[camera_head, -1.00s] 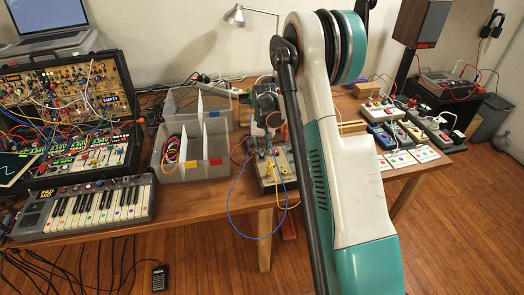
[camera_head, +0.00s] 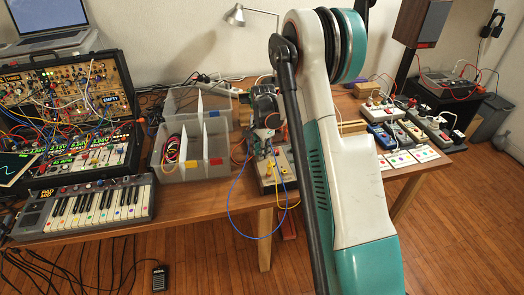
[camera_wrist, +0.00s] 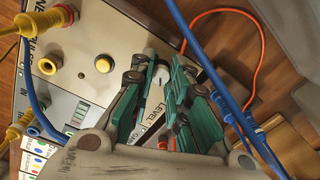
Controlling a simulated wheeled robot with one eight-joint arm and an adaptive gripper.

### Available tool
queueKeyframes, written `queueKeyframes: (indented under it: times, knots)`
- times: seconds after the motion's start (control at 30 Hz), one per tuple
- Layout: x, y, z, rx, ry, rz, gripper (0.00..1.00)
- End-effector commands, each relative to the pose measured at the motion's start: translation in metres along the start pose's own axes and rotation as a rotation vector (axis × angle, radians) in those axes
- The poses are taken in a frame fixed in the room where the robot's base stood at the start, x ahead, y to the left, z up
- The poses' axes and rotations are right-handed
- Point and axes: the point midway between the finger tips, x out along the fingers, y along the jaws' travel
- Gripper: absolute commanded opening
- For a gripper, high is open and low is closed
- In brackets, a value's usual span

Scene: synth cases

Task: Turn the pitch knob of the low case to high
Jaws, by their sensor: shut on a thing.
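The low case (camera_head: 267,180) is a small beige box with cables, near the table's front edge in the head view. The wrist view shows its beige panel (camera_wrist: 75,75) from close up, with a yellow button (camera_wrist: 103,63) and sockets with yellow plugs. My gripper (camera_wrist: 161,68) has its teal fingers shut on a pale knob (camera_wrist: 157,72) at the panel's far side. The fingers hide much of the knob, and I cannot read its own label or pointer. The word LEVEL shows between the fingers. In the head view my gripper (camera_head: 267,148) is over the case.
Blue cables (camera_wrist: 205,60) run close beside the fingers, and an orange cable (camera_wrist: 262,50) loops behind. Grey bins (camera_head: 190,155) stand left of the case. A keyboard (camera_head: 85,208) lies further left, and pedals (camera_head: 405,130) are on the right.

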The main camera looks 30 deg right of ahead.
Motion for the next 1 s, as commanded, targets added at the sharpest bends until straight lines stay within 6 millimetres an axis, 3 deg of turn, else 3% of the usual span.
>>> queueKeyframes:
  times: [1.0]
  knots:
    - [-0.0001, -0.0012, 0.0011, 0.962, 0.031, 0.000, 0.00]
